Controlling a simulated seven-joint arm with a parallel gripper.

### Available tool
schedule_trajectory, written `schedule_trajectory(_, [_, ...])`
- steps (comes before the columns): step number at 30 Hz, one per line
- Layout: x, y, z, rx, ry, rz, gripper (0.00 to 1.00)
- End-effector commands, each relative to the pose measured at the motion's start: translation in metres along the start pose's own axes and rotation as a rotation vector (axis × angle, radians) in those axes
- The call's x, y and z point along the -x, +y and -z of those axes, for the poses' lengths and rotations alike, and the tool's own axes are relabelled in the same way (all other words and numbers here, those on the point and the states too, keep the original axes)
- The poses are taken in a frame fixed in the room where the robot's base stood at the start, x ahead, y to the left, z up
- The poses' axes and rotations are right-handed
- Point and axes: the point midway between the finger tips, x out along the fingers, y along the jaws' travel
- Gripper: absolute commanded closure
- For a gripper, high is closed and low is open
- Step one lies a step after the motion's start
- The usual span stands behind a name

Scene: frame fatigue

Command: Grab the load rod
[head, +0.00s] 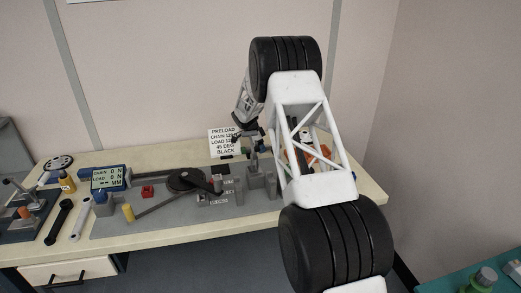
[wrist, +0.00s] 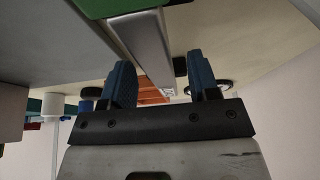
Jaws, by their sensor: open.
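No part is labelled as the load rod, and I cannot tell for certain which it is. In the wrist view a grey metal bar (wrist: 140,40) runs from the top down between the two blue fingers of my gripper (wrist: 163,80). The fingers are apart, with gaps visible beside the bar. In the head view my gripper (head: 247,138) is small, over the back of the bench near the sign and the upright grey posts. My arm hides part of the bench's right side. A white rod-like piece (head: 82,219) and a black one (head: 59,222) lie at the bench's left.
A printed sign (head: 224,143) stands at the back. A teal surface (head: 455,284) is at lower right.

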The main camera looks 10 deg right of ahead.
Motion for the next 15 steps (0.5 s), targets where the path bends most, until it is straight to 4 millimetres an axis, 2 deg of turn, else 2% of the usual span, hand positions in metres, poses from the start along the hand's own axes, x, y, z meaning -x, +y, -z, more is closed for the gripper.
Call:
schedule_trajectory(14, [0.0007,-0.0002,0.0002,0.000,0.000,0.001,0.45])
schedule_trajectory(15, [0.0007,-0.0002,0.0002,0.000,0.000,0.001,0.51])
